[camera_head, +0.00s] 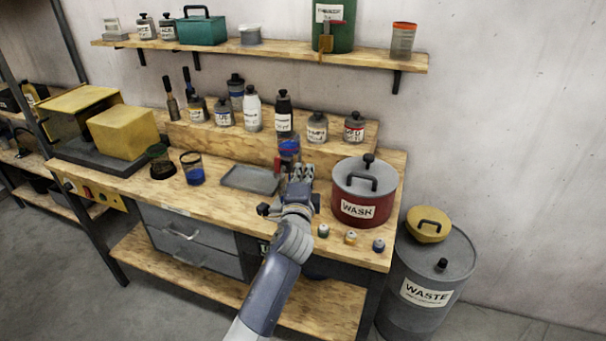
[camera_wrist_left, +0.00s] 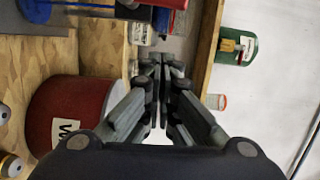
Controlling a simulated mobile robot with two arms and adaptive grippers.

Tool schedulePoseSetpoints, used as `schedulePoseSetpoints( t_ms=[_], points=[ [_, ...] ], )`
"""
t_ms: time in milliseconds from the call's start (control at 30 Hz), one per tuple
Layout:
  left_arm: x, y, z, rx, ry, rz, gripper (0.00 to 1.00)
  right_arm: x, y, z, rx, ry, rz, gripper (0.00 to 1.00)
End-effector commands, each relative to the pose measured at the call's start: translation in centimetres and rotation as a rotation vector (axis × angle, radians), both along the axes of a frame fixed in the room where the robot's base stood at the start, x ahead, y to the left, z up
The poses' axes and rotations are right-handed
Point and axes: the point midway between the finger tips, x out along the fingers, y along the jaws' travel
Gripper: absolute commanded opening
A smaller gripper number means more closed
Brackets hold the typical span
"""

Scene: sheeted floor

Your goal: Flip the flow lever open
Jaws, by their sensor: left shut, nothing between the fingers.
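A green container (camera_head: 333,38) stands on the wall shelf, with a brass-coloured fitting (camera_head: 326,46) and a small red bar, which looks like the lever, on its front. In the left wrist view, turned sideways, the green container (camera_wrist_left: 237,47) is at the upper right with its fitting (camera_wrist_left: 228,45). My left gripper (camera_head: 301,172) is over the bench between the grey tray and the red pot, well below and apart from the container. Its fingers (camera_wrist_left: 158,64) are shut and empty. My right gripper is not in view.
The red WASH pot (camera_head: 362,206) stands just right of my left gripper. A grey tray (camera_head: 250,179) lies to its left. Several bottles stand on a raised step (camera_head: 200,138) behind. The shelf edge (camera_head: 240,54) overhangs.

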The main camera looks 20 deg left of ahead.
Motion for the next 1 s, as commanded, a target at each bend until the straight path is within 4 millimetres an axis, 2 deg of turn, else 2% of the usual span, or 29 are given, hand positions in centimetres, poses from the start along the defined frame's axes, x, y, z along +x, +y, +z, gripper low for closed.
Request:
schedulePoseSetpoints(
  t_ms=[133, 233, 567, 733, 1000],
  points=[
    [-1.4, -0.2, -0.2, 0.001, 0.0, 0.001, 0.0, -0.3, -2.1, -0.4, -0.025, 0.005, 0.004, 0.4],
    [-2.5, -0.4, -0.3, 0.0, 0.001, 0.001, 0.0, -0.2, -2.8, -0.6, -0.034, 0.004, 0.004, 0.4],
    [-7.3, -1.5, -0.4, -0.001, 0.0, 0.0, 0.0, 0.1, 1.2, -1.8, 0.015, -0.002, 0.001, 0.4],
    [-9.1, -1.9, -0.3, 0.0, 0.0, 0.001, 0.0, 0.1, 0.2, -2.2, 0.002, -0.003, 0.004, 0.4],
    [-9.8, -2.0, -0.2, 0.0, 0.0, 0.001, 0.0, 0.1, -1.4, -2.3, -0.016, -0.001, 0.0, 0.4]
  ],
)
